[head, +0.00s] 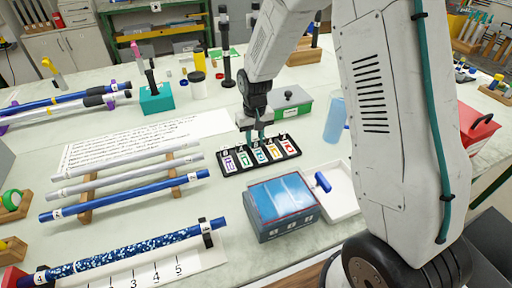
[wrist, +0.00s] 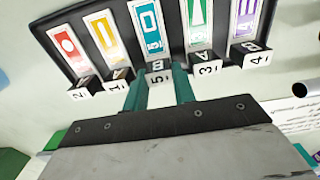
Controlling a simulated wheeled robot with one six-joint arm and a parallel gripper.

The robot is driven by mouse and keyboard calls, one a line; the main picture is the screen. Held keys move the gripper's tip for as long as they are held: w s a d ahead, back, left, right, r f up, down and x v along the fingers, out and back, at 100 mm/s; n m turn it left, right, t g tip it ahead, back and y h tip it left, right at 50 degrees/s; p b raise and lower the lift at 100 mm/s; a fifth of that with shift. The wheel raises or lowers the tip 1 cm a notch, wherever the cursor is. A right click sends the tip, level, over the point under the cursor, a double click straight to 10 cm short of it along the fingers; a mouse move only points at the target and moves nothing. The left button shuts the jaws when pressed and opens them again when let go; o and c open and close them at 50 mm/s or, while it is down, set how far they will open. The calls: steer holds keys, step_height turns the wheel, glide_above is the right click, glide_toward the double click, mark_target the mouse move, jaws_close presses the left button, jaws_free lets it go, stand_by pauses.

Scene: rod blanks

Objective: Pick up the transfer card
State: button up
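No label names the transfer card. My gripper (wrist: 160,78) has its two teal fingers on either side of the teal card's tab (wrist: 158,77), marked 5 and B. I cannot tell whether they press on it. The card sits in the rack. My gripper (head: 256,138) also shows there in the head view.
A blue-topped box (head: 285,203) and a white tray (head: 340,190) stand in front of the rack. A grey-lidded green box (head: 291,103) is behind it. Rods lie on wooden supports (head: 87,190) to the left. Some bare table lies between.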

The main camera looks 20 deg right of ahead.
mark_target(255, 139)
step_height(255, 139, up, 10)
stand_by(0.7)
